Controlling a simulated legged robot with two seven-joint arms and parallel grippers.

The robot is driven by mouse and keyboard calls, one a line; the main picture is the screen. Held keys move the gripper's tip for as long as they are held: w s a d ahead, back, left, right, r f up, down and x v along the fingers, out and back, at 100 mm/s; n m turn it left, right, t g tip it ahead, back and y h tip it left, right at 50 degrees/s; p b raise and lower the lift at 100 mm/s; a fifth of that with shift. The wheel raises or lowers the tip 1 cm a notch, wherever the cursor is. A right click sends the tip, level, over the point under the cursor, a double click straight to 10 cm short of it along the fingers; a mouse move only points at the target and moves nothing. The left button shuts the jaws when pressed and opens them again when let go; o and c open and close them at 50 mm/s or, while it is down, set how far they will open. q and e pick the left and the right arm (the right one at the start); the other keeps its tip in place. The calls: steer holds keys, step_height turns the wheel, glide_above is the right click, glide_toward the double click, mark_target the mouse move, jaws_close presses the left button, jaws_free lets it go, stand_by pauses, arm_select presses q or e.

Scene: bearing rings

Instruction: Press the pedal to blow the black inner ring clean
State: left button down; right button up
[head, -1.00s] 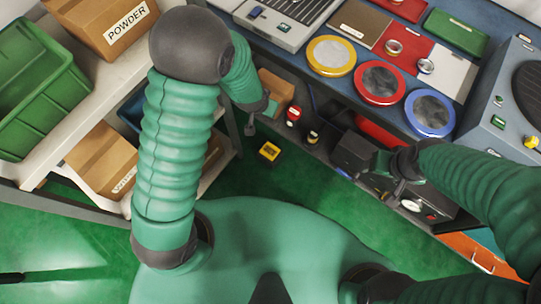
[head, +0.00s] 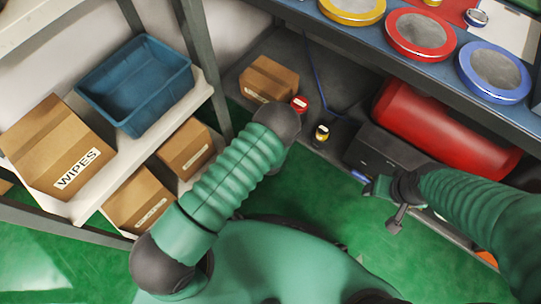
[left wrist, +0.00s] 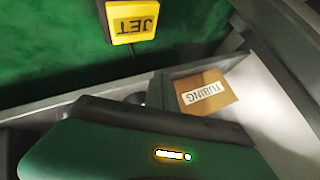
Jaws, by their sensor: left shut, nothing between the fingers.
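The yellow pedal (left wrist: 134,20), marked JET, lies on the green floor at the top of the left wrist view. In the head view it is hidden behind my left arm. My left gripper (left wrist: 138,104) shows mostly as its green and dark housing in the left wrist view. It is shut and empty, with the pedal beyond it and a gap in the picture between them. In the head view it is hidden under my forearm. My right gripper (head: 396,220) hangs before the dark box under the bench. I cannot tell its jaws or any black inner ring there.
Left shelves hold a blue bin (head: 135,85), a WIPES box (head: 60,140) and other cartons. A TUBING box (left wrist: 206,93) sits near the pedal. Green floor is open at front left.

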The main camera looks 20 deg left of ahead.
arm_select(q)
step_height(320, 180, down, 8)
steer(key=b, duration=0.6)
steer(key=shift+r+b, duration=0.1)
steer(key=shift+b, duration=0.3)
steer(key=shift+f+b, duration=0.3)
steer(key=shift+f, duration=0.15)
stand_by(1.3)
steer(key=shift+f, duration=0.35)
steer(key=shift+f+b, duration=0.7)
stand_by(0.6)
steer(key=shift+s, duration=0.1)
steer(key=shift+r+p, duration=1.05)
steer(key=shift+r, duration=0.05)
steer(key=shift+r, duration=0.1)
